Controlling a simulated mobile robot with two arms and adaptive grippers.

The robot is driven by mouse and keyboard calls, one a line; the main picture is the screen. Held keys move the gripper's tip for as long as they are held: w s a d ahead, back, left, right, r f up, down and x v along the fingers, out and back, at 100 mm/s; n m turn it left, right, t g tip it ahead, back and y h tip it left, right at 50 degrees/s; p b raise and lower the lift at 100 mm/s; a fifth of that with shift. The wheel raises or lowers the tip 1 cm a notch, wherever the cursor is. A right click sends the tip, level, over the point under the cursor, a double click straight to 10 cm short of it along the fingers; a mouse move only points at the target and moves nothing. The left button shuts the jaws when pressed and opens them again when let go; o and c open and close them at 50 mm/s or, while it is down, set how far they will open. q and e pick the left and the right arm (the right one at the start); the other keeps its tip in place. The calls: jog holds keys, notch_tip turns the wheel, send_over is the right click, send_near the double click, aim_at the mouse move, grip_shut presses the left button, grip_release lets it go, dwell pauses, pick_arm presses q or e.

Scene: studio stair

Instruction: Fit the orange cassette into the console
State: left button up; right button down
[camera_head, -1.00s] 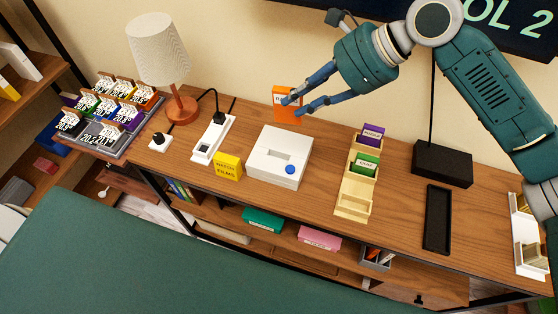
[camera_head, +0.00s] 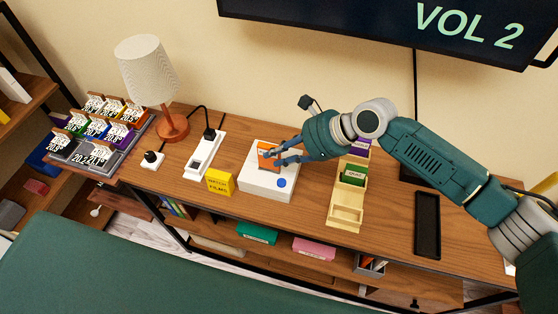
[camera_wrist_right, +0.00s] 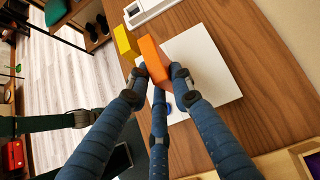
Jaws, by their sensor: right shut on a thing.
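The orange cassette (camera_head: 266,156) is pinched in my right gripper (camera_head: 275,157), over the slot area of the white console (camera_head: 256,183). In the right wrist view the cassette (camera_wrist_right: 152,60) stands out between the fingers (camera_wrist_right: 157,80) over the console's white top (camera_wrist_right: 210,62). The fingers and cassette cover the slot, so I cannot tell whether the cassette's lower edge is in it or above it. The console's blue button (camera_head: 282,183) shows at its front right. My left gripper is not in view.
A yellow box (camera_head: 220,182) stands just left of the console. A power strip (camera_head: 204,156) and a lamp (camera_head: 172,122) are farther left. A wooden rack (camera_head: 345,213) with a green cassette (camera_head: 353,173) is to the right, then a black tray (camera_head: 427,225).

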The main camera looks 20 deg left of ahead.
jog(key=shift+f, duration=2.05)
jog(key=shift+f, duration=0.1)
jog(key=c, duration=1.8)
grip_release()
jog(key=shift+d+r, duration=0.1)
jog(key=shift+r, duration=0.1)
jog(key=b+v, duration=0.1)
jog(key=v, duration=1)
jog(key=shift+d+r, duration=0.25)
jog(key=shift+r, duration=0.05)
